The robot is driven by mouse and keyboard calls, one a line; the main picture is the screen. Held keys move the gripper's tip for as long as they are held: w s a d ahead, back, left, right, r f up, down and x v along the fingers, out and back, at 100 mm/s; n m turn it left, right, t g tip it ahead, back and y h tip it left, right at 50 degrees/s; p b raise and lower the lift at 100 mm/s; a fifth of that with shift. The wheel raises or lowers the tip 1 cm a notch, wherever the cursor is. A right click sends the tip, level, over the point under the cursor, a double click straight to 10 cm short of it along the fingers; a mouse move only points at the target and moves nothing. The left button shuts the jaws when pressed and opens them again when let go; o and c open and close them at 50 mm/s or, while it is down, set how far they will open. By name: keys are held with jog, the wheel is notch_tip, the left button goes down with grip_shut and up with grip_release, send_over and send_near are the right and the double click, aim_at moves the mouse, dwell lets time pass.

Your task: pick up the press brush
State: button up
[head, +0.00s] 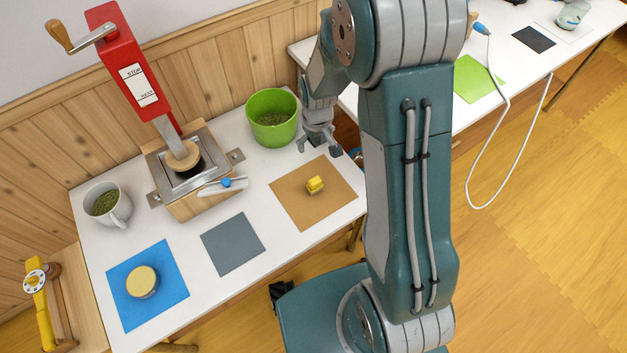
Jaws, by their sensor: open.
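No thing is clearly recognizable as the press brush at this size. A small yellow block-like piece (315,185) lies on the brown mat (285,208) and could be it. A small blue-tipped piece (226,182) lies on a white pad at the front of the press and could also be it. The press (187,165) has a red upright column with a crank, a steel top and a round wooden plunger over its opening. My gripper (320,146) is open and empty, fingers downward, beyond the brown mat and right of the green tub, apart from both small pieces.
A yellow-lidded jar (142,281) stands on a blue mat (170,262). The grey mat (233,243) is bare. A second white table (520,75) stands at the upper right.

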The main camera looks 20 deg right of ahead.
jog(key=g, duration=0.1)
send_over(315, 180)
notch_tip(315, 180, down, 9)
jog(key=f, duration=0.5)
jog(key=shift+w+f, duration=0.35)
jog(key=f, duration=0.5)
jog(key=shift+s+f, duration=0.25)
jog(key=shift+f, duration=0.05)
jog(key=shift+c, duration=0.3)
jog(key=c, duration=1.2)
